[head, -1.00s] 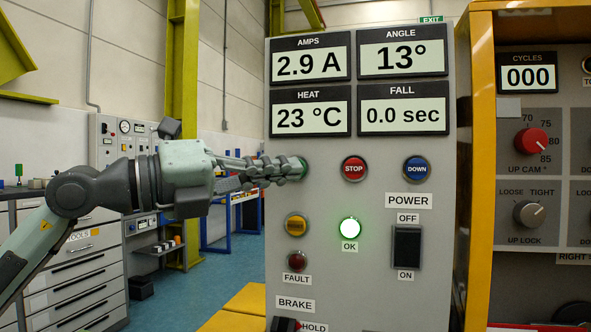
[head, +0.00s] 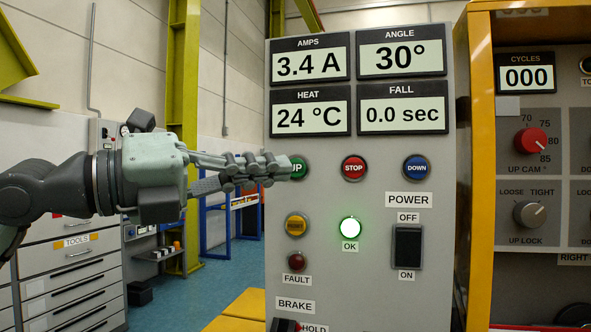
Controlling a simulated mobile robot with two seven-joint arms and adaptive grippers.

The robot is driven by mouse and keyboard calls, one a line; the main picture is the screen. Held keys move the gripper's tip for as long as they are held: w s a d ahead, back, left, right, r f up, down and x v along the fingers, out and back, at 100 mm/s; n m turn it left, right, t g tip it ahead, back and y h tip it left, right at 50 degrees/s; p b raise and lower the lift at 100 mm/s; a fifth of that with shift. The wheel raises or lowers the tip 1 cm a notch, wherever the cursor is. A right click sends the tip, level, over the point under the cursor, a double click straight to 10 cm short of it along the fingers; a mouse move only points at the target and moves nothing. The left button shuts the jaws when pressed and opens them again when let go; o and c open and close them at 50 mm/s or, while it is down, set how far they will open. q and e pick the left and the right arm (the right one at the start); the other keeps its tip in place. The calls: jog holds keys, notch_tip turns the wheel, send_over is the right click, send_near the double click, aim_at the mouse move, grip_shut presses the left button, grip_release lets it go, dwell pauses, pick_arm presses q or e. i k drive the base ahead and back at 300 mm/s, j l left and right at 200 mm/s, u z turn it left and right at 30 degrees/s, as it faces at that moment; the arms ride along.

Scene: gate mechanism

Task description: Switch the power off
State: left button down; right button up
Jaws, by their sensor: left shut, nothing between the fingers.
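The black POWER rocker switch (head: 407,247) sits on the right of the grey control panel (head: 375,285), with OFF above it and ON below it. I cannot clearly tell which way it is tipped. My left gripper (head: 287,167) is shut and empty, its tips just at the left edge of the green UP button (head: 299,168), partly covering it. It is up and left of the POWER switch, well apart from it. The green OK lamp (head: 350,228) is lit. My right gripper is not in view.
The red STOP button (head: 354,168) and blue DOWN button (head: 417,168) lie in the row right of my gripper. A yellow button (head: 297,225) and dark FAULT lamp (head: 297,262) are below. A yellow-framed cabinet with knobs (head: 530,142) stands at the right.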

aim_at(408, 241)
jog(key=k+l, duration=0.7)
jog(key=k, duration=0.15)
